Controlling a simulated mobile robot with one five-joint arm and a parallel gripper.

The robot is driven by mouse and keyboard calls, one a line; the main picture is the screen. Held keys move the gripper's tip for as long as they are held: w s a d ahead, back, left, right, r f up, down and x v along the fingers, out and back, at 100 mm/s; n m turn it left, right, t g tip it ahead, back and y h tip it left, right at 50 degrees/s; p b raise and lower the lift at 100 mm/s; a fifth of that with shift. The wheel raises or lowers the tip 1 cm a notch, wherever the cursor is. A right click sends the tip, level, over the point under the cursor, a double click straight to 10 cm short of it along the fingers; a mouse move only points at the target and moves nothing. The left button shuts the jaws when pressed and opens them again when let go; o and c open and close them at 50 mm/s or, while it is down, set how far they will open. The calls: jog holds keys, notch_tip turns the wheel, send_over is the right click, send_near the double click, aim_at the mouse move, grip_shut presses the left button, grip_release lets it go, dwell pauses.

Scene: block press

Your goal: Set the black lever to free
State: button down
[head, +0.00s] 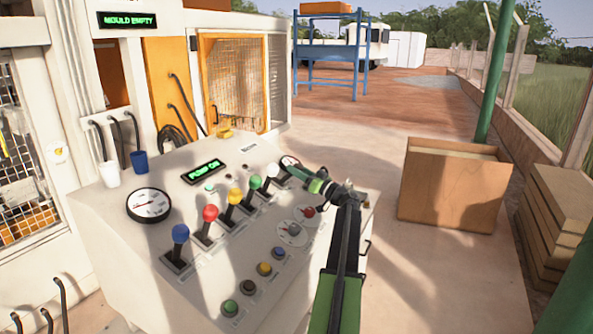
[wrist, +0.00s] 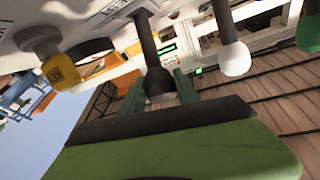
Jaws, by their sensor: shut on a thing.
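The black lever (wrist: 149,40) shows in the wrist view, its dark shaft ending in a round black knob. My gripper (wrist: 158,86) has its two green fingers on either side of that knob, shut on it. In the head view my gripper (head: 294,172) reaches to the far right end of the lever row, and the black lever there is hidden or too small to make out. No marking for the free position can be read.
White (head: 273,171), green (head: 254,182), yellow (head: 235,196), red (head: 210,213) and blue (head: 180,233) levers stand left of my gripper. The white lever is close by in the wrist view (wrist: 235,58). Gauges and buttons lie around them. The display (head: 204,171) reads PUMP ON.

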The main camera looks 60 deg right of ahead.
jog(key=shift+s, duration=0.15)
jog(key=c, duration=0.9)
grip_release()
jog(key=b+v, duration=0.4)
jog(key=v, duration=1.3)
jog(key=shift+s, duration=0.2)
